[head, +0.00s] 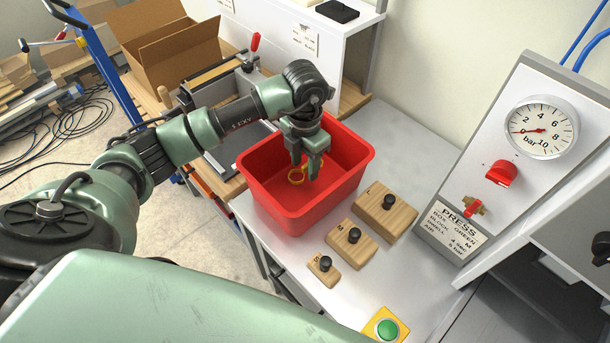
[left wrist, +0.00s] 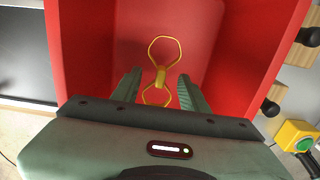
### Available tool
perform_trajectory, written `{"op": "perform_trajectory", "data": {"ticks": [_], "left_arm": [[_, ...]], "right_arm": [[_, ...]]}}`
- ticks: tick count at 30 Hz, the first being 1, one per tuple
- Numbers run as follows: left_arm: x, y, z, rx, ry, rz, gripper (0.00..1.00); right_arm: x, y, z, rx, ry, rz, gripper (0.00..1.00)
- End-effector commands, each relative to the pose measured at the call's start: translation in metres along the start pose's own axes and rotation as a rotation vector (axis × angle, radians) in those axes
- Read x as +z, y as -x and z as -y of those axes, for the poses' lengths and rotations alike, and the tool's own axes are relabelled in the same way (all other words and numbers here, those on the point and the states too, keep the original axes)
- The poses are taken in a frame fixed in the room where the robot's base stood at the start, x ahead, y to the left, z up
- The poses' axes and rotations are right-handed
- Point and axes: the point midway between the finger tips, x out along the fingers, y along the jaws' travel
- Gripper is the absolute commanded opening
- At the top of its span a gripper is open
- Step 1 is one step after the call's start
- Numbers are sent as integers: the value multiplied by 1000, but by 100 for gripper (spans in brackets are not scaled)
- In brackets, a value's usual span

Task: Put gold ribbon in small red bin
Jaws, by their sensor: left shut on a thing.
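The gold ribbon (head: 297,176) is a thin yellow bow with two loops. It shows clearly in the left wrist view (left wrist: 164,50), its knot between the fingers. My left gripper (head: 307,170) points down inside the small red bin (head: 290,214) and is shut on the ribbon. The left wrist view shows the bin's red walls (left wrist: 85,50) around the fingers (left wrist: 160,84). Whether the ribbon touches the bin floor I cannot tell. My right gripper is not in view.
The bin stands on a grey metal table (head: 405,130). Wooden blocks with black knobs (head: 385,212) lie to its right. A press panel with a gauge (head: 541,127) is at the right, a green button (head: 387,329) at the front. An open cardboard box (head: 165,45) is behind left.

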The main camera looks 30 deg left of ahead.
Motion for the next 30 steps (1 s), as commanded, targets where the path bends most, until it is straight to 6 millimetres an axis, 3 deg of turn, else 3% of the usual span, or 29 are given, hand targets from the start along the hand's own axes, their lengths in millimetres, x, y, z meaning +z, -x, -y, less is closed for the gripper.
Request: {"op": "perform_trajectory", "data": {"ticks": [15,28,29,30], "left_arm": [[0,-64,1,-1,-1,-2,1],[0,-73,0,1,-2,1,1],[0,-72,0,0,-2,2,49],[0,-71,0,0,-2,2,61]], "right_arm": [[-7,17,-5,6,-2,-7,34],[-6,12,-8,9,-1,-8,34],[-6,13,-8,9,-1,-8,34],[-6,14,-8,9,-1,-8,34]]}}
